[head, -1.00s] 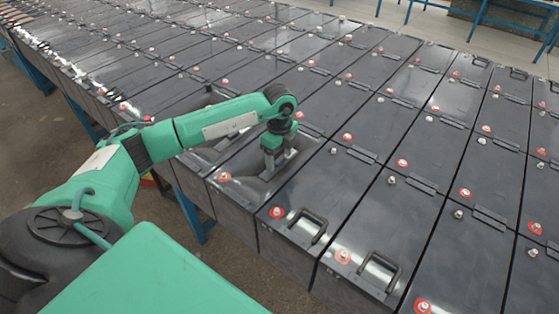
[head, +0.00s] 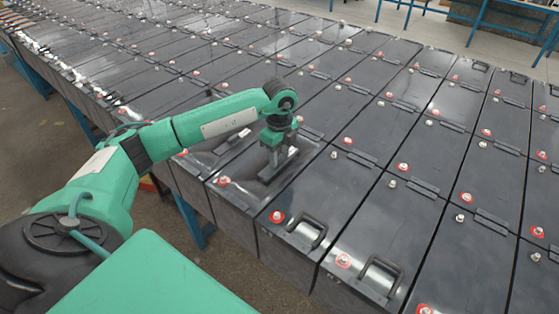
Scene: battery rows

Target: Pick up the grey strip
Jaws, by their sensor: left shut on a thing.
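The grey strip (head: 268,176) is a short dark bar at the top of a black battery (head: 243,187) in the front row, left of centre in the head view. My left gripper (head: 277,160) points down over it and is shut on it, with the fingers across its middle. The strip lies about level and close to the battery top; I cannot tell whether it touches it. The fingers hide its middle part. My right gripper does not show.
Rows of black batteries (head: 345,190) with red and silver terminals fill the bench. Black handles (head: 307,230) stand up on front batteries to the right. Blue bench legs (head: 190,218) and open floor (head: 60,160) show at left.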

